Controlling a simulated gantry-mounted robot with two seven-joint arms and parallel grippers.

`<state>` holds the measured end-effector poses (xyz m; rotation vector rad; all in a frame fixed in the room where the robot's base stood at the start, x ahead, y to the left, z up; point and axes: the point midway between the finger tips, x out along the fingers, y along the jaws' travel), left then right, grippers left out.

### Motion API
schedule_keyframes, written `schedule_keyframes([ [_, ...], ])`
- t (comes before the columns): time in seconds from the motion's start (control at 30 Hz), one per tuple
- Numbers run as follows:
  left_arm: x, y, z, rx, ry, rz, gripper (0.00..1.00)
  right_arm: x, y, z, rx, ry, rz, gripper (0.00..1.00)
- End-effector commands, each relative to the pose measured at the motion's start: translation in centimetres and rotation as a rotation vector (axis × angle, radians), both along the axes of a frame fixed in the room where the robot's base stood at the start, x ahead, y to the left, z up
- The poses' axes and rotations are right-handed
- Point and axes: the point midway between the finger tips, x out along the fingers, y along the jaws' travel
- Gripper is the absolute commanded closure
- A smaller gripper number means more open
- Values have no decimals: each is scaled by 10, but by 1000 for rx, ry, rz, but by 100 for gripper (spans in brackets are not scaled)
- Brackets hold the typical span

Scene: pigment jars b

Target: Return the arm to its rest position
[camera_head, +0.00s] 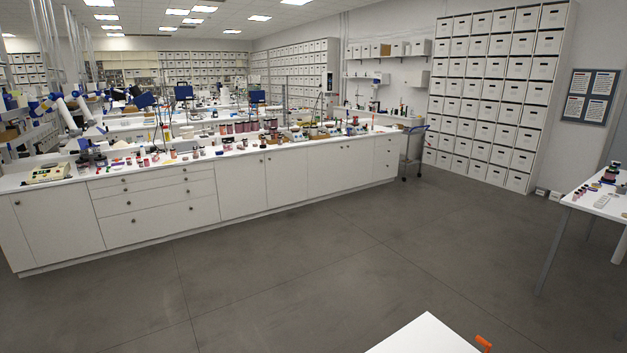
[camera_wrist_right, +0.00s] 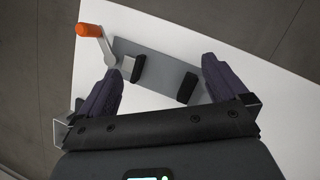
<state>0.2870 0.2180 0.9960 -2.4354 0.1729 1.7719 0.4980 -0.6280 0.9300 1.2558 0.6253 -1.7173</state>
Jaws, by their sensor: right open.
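My right gripper (camera_wrist_right: 160,70) shows in the right wrist view, with its two dark fingers spread wide apart and nothing held between them. Past the fingers is a grey plate (camera_wrist_right: 165,68) with two black pads and a crank with an orange handle (camera_wrist_right: 89,30), set on a white tabletop (camera_wrist_right: 185,20). I cannot tell how high the fingers are above the plate. Neither gripper shows in the head view, and my left gripper is in no view.
In the head view, the corner of a white table (camera_head: 425,338) and an orange handle (camera_head: 484,343) show at the bottom. A long white bench (camera_head: 240,185) crowded with jars stands beyond open grey floor (camera_head: 300,270). Another table (camera_head: 600,205) stands at the right.

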Motion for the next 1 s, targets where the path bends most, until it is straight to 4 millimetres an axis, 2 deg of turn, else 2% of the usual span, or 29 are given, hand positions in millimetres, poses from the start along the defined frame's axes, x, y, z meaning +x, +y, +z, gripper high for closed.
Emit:
schedule_keyframes([
  [0.17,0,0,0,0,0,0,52,-21,33,0,-161,-133,-83,0],
  [0.37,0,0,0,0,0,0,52,-53,101,4,-204,-305,-151,0],
  [0.6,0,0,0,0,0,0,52,-118,209,22,-93,-495,-256,0],
  [0.8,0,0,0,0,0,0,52,-168,273,47,37,-569,-352,0],
  [1.0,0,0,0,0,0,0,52,-213,322,77,169,-600,-459,0],
])
